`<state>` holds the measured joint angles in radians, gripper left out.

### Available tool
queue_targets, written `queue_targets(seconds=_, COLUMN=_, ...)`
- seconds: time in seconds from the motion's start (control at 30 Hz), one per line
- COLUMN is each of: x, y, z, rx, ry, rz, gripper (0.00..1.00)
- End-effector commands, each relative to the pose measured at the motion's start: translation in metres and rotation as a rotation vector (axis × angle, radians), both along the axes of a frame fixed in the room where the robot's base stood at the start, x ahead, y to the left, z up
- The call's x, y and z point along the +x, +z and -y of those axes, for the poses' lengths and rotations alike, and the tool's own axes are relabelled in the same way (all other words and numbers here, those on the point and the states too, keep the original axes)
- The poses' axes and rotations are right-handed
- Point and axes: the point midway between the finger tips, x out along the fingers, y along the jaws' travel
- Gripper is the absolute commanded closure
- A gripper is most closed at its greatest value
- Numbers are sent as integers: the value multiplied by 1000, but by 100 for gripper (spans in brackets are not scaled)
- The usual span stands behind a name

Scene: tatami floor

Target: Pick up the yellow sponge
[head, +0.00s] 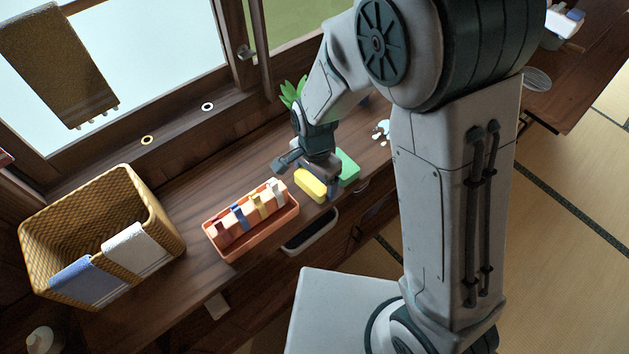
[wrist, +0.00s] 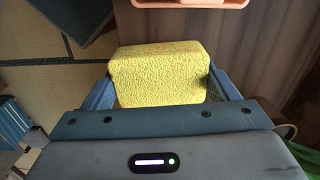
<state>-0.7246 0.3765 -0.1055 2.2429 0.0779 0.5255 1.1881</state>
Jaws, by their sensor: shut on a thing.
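The yellow sponge (head: 311,185) is at the front edge of the wooden counter in the head view, with my gripper (head: 318,178) right over it. In the wrist view the yellow sponge (wrist: 160,72) sits between the two blue fingers of my gripper (wrist: 160,92), which touch its left and right sides. My gripper is shut on the sponge. Whether the sponge rests on the counter or is a little above it, I cannot tell.
A green sponge (head: 347,168) lies just right of the yellow one. An orange tray (head: 226,252) with several upright coloured items stands to its left. A wicker basket (head: 160,210) with cloths stands farther left. A green plant (head: 290,95) is behind my gripper.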

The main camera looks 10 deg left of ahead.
Motion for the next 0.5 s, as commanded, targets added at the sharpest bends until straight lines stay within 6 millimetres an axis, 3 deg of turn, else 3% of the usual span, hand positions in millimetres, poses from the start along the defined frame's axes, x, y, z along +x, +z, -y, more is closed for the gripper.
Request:
queue_targets(seconds=0.1, x=6, y=20, z=2, rx=3, ry=-3, rz=6, gripper=40)
queue_targets(seconds=0.5, x=84, y=69, z=38, rx=0, ry=-3, rz=3, gripper=40)
